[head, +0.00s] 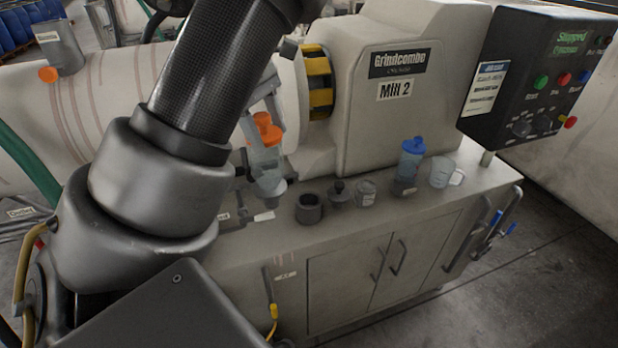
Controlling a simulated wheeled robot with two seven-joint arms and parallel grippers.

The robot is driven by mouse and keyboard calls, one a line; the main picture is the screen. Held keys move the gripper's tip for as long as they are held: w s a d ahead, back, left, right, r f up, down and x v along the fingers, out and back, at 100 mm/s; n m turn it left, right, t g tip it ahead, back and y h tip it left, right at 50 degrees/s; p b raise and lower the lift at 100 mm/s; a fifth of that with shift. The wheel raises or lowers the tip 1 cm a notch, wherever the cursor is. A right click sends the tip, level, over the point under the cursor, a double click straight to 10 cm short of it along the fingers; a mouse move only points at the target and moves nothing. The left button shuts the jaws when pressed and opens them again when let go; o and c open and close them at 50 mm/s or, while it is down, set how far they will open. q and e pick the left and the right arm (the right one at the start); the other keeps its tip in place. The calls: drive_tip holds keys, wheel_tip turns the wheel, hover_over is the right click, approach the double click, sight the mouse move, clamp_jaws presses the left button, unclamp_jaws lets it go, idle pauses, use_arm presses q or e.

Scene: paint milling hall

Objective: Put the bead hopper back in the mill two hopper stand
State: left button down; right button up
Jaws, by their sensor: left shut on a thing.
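The bead hopper (266,158) is a clear bottle with an orange cap and a narrow grey lower end. It is roughly upright at the left part of the cabinet top. My left gripper (266,112) is shut on it near the cap, partly hidden behind my own arm. I cannot tell whether the hopper's lower end touches anything. A dark, empty-looking round holder (309,208), which looks like the hopper stand, is on the counter to the right of the hopper, apart from it. My right gripper is not in view.
A dark knobbed lid (339,194), a small clear jar (366,192), a blue-capped bottle (410,160) and a clear measuring jug (442,172) stand along the counter (345,226). The Mill 2 housing (400,120) rises behind. A control box (535,85) overhangs the right.

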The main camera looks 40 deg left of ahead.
use_arm(q)
drive_tip(key=w+a+f+p, duration=0.2)
drive_tip(key=w+f+p, duration=0.4)
drive_tip(key=w+f, duration=0.7)
drive_tip(key=shift+w+p, duration=0.3)
drive_tip(key=shift+w, duration=0.1)
drive_tip(key=shift+a+f+b, duration=0.1)
drive_tip(key=shift+f+b, duration=0.35)
drive_tip(key=shift+f, duration=0.2)
drive_tip(key=shift+c, duration=2.2)
unclamp_jaws()
drive_tip(key=shift+r, duration=0.1)
